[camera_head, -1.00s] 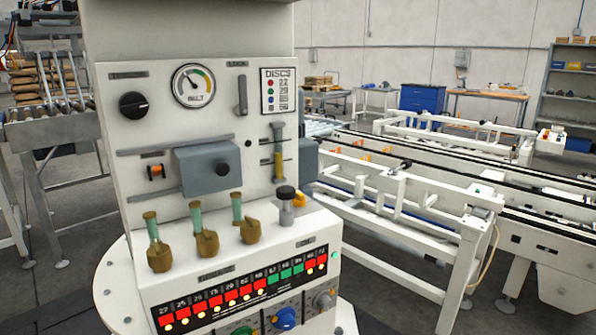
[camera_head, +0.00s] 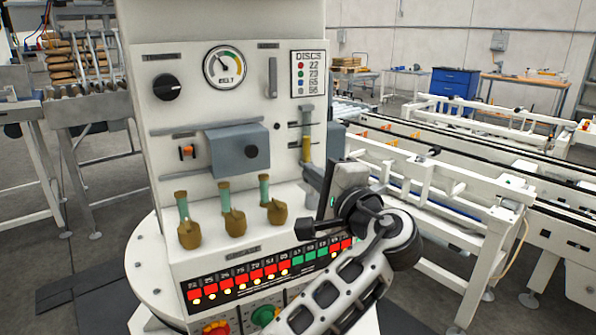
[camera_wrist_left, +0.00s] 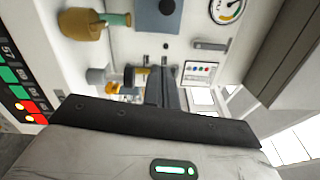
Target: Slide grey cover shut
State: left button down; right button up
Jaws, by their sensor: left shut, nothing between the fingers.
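The grey cover (camera_head: 236,150) is a box-like plate with a black knob (camera_head: 251,152), sitting between two horizontal rails on the white panel. A small orange switch (camera_head: 187,152) shows uncovered to its left. The wrist view shows part of the cover (camera_wrist_left: 152,20) and its knob at the top edge. My left gripper (camera_head: 315,180) is shut and empty, to the right of and below the cover, in front of the panel and apart from the knob. Its fingers (camera_wrist_left: 162,72) point at the panel in the wrist view. My right gripper is not in view.
Several brass valves with green handles (camera_head: 232,210) stick out below the cover. A yellow-filled tube (camera_head: 307,148) stands right of it, close to my gripper. A dial gauge (camera_head: 224,67) and black knob (camera_head: 166,87) sit above. A conveyor (camera_head: 430,190) runs at right.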

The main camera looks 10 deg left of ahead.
aim_at(261, 147)
pick_arm(q)
jog(key=w+a, duration=0.1)
jog(key=a, duration=0.1)
jog(key=w+a+p, duration=0.1)
jog(key=w+a, duration=0.1)
jog(key=a, duration=0.1)
jog(key=w+a+p, duration=0.1)
jog(key=w+a, duration=0.1)
jog(key=a, duration=0.1)
jog(key=shift+w+a+r, duration=0.15)
jog(key=shift+w+r, duration=0.1)
jog(key=shift+r, duration=0.15)
jog(key=shift+s+a+p, duration=0.3)
jog(key=shift+a, duration=0.2)
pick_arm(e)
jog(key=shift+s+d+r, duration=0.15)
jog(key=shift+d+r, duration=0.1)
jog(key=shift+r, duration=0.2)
